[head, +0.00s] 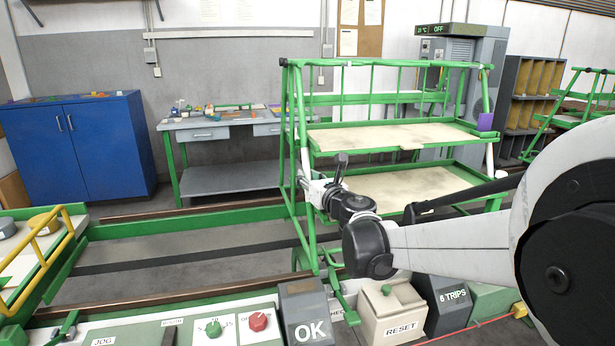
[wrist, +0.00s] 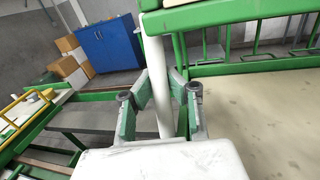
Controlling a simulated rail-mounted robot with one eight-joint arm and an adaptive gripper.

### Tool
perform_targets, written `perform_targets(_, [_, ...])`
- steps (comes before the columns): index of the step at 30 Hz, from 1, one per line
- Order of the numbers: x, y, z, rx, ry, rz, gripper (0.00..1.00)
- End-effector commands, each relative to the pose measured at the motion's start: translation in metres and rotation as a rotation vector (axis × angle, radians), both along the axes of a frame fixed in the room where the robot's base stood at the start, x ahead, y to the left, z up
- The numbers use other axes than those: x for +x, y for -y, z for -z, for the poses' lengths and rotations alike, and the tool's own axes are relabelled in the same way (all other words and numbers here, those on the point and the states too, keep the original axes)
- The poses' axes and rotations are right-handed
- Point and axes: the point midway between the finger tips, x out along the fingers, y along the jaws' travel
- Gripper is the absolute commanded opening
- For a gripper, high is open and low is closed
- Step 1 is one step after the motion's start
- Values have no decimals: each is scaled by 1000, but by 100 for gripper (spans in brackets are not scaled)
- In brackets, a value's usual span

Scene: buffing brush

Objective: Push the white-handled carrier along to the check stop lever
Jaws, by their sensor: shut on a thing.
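The carrier (head: 297,110) is a green tube frame with two cream shelves, standing on the rail track right of centre in the head view. Its white handle (wrist: 155,75) is an upright post in the wrist view. My gripper (head: 322,190) is at the carrier's left front post; in the wrist view its two fingers (wrist: 160,103) are on either side of the white handle, shut on it. A green lever (head: 343,298) stands by a partly hidden label beginning "CHEC" on the front panel; I cannot tell for certain that it is the check stop lever.
The front panel holds an OK box (head: 304,310), a RESET box (head: 388,310) and a 6 TRIPS box (head: 448,305). A yellow-railed tray (head: 45,250) stands at the left. The track between it and the carrier is clear. A blue cabinet (head: 80,150) and workbench (head: 230,180) stand behind.

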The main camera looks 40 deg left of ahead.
Motion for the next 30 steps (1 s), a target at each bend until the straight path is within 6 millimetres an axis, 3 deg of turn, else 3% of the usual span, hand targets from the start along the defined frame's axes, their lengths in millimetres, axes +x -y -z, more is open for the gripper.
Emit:
perform_targets(1, [3,2,-1,1,-1,7,13])
perform_targets(6, [3,2,0,1,-1,6,34])
perform_targets(17, [-1,7,-1,0,-1,4,34])
perform_targets(30, [-37,77,-1,0,-1,6,34])
